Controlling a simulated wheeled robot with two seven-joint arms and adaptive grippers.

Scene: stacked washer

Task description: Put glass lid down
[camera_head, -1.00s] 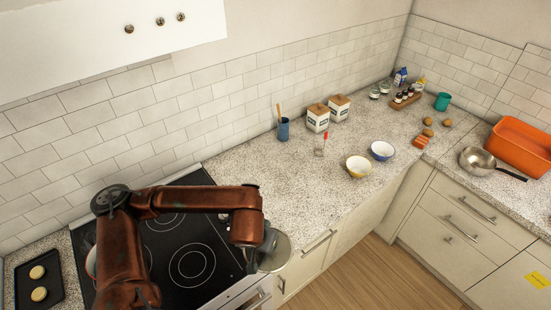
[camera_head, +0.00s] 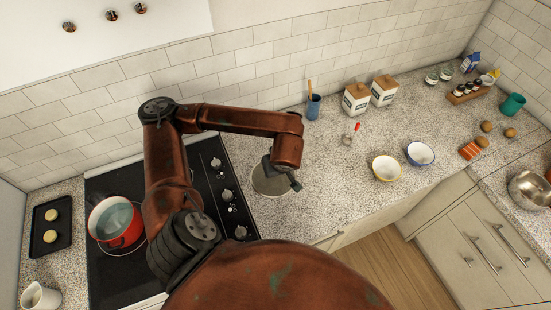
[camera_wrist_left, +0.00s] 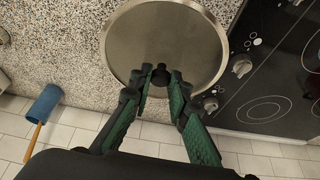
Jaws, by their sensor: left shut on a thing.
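The round glass lid (camera_head: 265,186), with a metal rim, is at the counter just right of the black cooktop. My left gripper (camera_head: 282,176) is above it. In the left wrist view the lid (camera_wrist_left: 150,35) lies flat below the fingers, and my left gripper (camera_wrist_left: 162,80) is shut on its dark knob. I cannot tell whether the lid touches the counter or hangs slightly above it. My right gripper is not in view. A red pot (camera_head: 118,238) stands open on the cooktop (camera_head: 215,190).
A blue utensil cup (camera_head: 313,107), two white canisters (camera_head: 356,99) and a red-handled utensil (camera_head: 351,133) stand or lie behind and to the right. Two bowls (camera_head: 386,168) are farther right. The speckled counter (camera_head: 325,195) between lid and bowls is clear.

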